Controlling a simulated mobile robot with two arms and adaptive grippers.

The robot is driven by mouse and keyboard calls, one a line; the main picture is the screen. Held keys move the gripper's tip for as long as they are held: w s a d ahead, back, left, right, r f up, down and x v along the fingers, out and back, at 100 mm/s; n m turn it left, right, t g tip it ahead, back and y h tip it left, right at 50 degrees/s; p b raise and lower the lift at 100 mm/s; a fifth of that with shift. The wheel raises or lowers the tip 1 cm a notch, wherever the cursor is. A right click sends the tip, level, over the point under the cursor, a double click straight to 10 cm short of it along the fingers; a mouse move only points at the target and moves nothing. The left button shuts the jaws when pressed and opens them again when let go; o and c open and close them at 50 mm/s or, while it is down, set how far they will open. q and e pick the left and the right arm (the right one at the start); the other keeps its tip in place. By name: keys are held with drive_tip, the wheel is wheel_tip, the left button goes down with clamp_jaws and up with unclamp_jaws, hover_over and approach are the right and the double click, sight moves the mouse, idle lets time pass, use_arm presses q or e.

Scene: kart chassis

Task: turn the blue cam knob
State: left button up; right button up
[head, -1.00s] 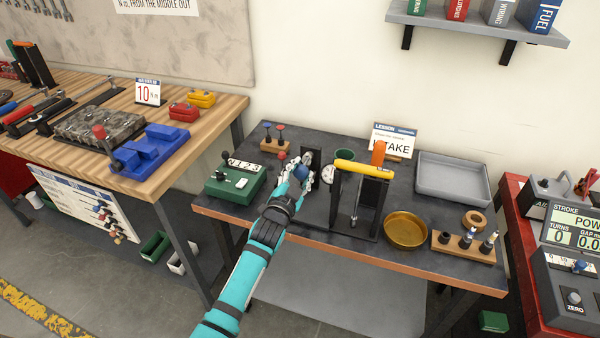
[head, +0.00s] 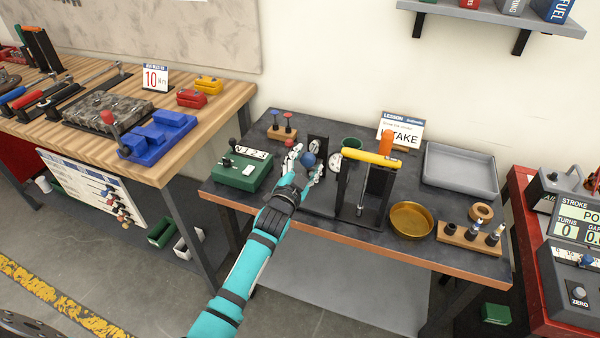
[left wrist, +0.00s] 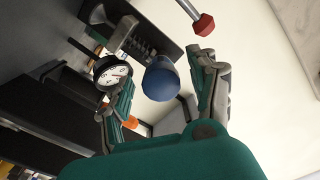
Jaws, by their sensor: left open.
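The blue cam knob (head: 308,160) is a round ball at a black upright stand (head: 317,146) on the dark workbench. In the left wrist view the blue knob (left wrist: 161,80) lies between the two fingers, with space on both sides. My left gripper (head: 304,164) is open around the knob, its fingers spread to either side. The fingers also show in the left wrist view (left wrist: 160,100). A white dial gauge (left wrist: 112,74) sits just beyond one finger, beside the stand. My right gripper is not in view.
A green box with number tiles (head: 243,170) stands left of the knob. A black frame with a yellow-handled tool (head: 372,157) stands close on the right. A brass bowl (head: 411,220) and grey tray (head: 460,170) are farther right.

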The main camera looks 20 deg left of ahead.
use_arm(q)
drive_tip(key=s, duration=1.1)
drive_tip(key=shift+s+a, duration=0.2)
drive_tip(key=shift+s, duration=0.05)
drive_tip(key=s+f+n+g, duration=0.1)
drive_tip(key=s+f+g, duration=0.3)
drive_tip(key=f, duration=0.7)
drive_tip(key=s+f+g, duration=0.2)
drive_tip(key=s+f, duration=0.3)
drive_tip(key=f, duration=0.7)
drive_tip(key=s+f+n+g, duration=0.15)
drive_tip(key=s+f, duration=0.35)
drive_tip(key=f, duration=0.6)
drive_tip(key=s+a+f+g, duration=0.1)
drive_tip(key=s+f+g, duration=0.2)
drive_tip(key=s+f, duration=0.3)
drive_tip(key=s+a+f+n+g, duration=0.1)
drive_tip(key=s+f+g, duration=0.2)
drive_tip(key=s, duration=1.4)
drive_tip(key=s+a+f+n+g, duration=0.1)
drive_tip(key=s+f+g, duration=0.2)
drive_tip(key=s+f, duration=0.7)
drive_tip(key=shift+s+y, duration=0.3)
drive_tip(key=shift+s, duration=0.35)
